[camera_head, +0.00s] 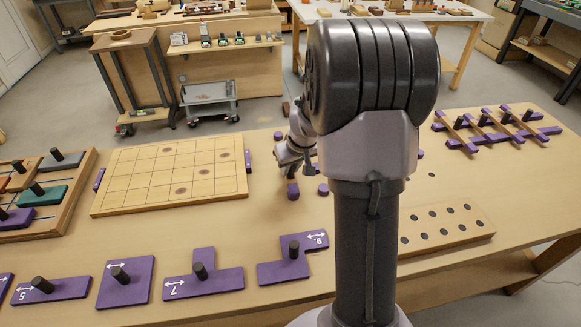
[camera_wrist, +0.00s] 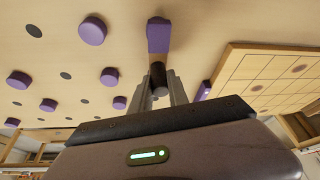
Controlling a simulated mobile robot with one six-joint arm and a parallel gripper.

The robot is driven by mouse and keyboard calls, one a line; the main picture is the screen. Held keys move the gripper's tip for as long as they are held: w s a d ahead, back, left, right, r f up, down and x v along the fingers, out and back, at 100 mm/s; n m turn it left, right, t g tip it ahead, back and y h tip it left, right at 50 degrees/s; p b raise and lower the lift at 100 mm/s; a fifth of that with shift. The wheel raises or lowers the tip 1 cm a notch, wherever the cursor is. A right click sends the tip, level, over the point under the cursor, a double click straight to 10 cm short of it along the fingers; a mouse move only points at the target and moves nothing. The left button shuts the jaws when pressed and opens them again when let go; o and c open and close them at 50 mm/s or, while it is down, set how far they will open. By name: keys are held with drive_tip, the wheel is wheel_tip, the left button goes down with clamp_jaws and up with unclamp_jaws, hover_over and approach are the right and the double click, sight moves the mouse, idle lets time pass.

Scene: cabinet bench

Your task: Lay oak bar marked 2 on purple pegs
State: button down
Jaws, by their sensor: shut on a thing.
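My gripper (camera_head: 293,155) is over the bench right of the gridded board. No mark 2 is readable. Several purple pegs (camera_wrist: 92,30) stand at the left in the wrist view, apart from my gripper. A purple peg (camera_head: 323,189) also shows in the head view. My arm hides part of the peg area.
The gridded board (camera_head: 170,170) lies to the left. Purple knobbed pieces (camera_head: 125,280) line the front edge. Oak bars with dark knobs and purple pieces (camera_head: 490,128) lie at the far right. A board with dark holes (camera_head: 445,228) is at the right front.

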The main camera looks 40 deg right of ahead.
idle(0.3)
drive_tip(key=c, duration=1.2)
unclamp_jaws()
drive_tip(key=o, duration=0.4)
wheel_tip(320, 180, up, 8)
drive_tip(key=p, duration=0.6)
drive_tip(key=shift+r, duration=0.1)
